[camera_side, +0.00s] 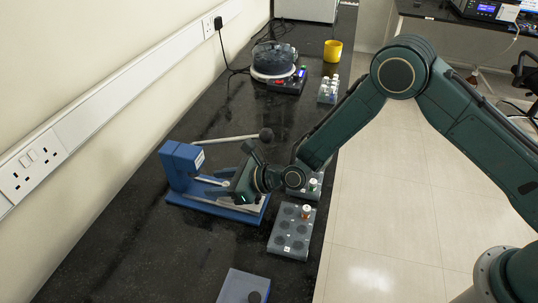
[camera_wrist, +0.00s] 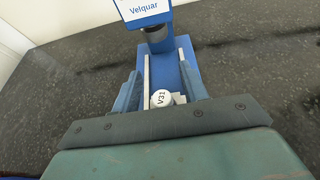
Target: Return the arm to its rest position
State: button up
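My gripper (camera_side: 236,176) is at the blue device, low over its base, with its fingers spread apart in the side view. In the wrist view my gripper (camera_wrist: 161,92) shows a finger on each side of a white round cap marked V31 (camera_wrist: 161,98), with gaps between cap and fingers. The blue device (camera_side: 183,168) has an upright block at its left end and a long low base. In the wrist view its label on the blue block (camera_wrist: 146,10) reads Velquar. What lies under the cap is hidden.
A blue-grey box (camera_side: 243,287) is in front. A centrifuge-like device (camera_side: 275,62), vial rack (camera_side: 328,90) and yellow cup (camera_side: 333,50) stand further back.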

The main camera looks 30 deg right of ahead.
jog(key=o, duration=0.3)
jog(key=shift+f, duration=0.1)
dwell(0.4)
jog(key=shift+r, duration=3)
jog(key=shift+s, duration=0.1)
